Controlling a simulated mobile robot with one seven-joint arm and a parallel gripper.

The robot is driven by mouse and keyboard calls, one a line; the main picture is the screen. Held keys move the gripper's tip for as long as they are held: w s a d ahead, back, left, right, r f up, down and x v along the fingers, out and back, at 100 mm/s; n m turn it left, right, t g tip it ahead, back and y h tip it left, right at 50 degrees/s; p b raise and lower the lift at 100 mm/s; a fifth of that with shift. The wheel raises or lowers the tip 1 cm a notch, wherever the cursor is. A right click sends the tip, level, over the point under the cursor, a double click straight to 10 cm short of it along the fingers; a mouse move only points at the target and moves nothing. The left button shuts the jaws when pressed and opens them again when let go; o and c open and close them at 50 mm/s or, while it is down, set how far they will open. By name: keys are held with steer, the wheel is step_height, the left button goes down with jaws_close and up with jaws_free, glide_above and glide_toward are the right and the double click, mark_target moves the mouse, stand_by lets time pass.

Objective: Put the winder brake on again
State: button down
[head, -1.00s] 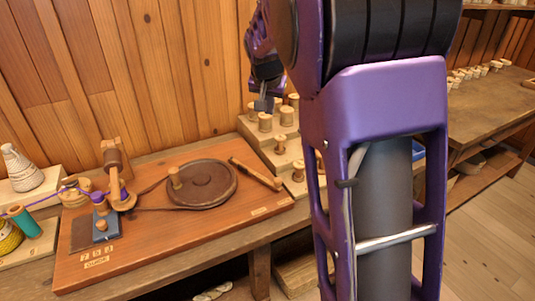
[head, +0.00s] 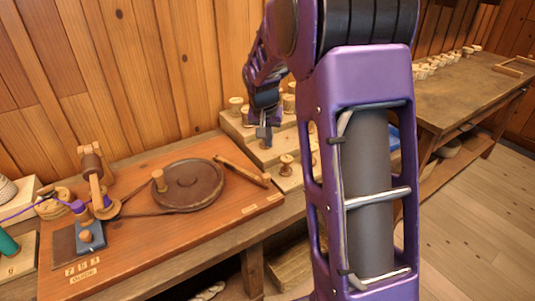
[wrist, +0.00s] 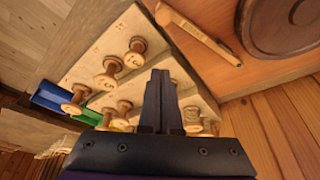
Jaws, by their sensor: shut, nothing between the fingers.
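The winder stands on a reddish wooden board (head: 150,250), with a dark flat wheel (head: 190,186) carrying a peg. A pale wooden lever (head: 240,170), which looks like the brake, lies on the board right of the wheel, apart from its rim. It also shows in the wrist view (wrist: 198,34), with part of the wheel (wrist: 283,22). My gripper (head: 264,139) is shut and empty, pointing down over the stepped spool rack, right of the lever. In the wrist view its fingers (wrist: 160,76) are together, with no lever between them.
The stepped rack (head: 237,127) holds several turned spools, some close to my fingers. Blue (wrist: 50,97) and green (wrist: 86,117) bins sit beside it. A post with a spool (head: 92,165) and a blue block (head: 90,238) stand left of the wheel. Wooden wall behind.

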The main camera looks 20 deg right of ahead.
steer(key=x, duration=0.6)
steer(key=b+x, duration=0.1)
steer(key=x, duration=0.2)
steer(key=shift+s+a+f, duration=0.15)
steer(key=shift+s+a, duration=0.05)
steer(key=shift+s, duration=0.15)
steer(key=shift+s+a, duration=0.35)
steer(key=shift+s, duration=0.35)
steer(key=shift+s+a, duration=0.35)
steer(key=shift+s, duration=0.4)
steer(key=shift+a, duration=0.15)
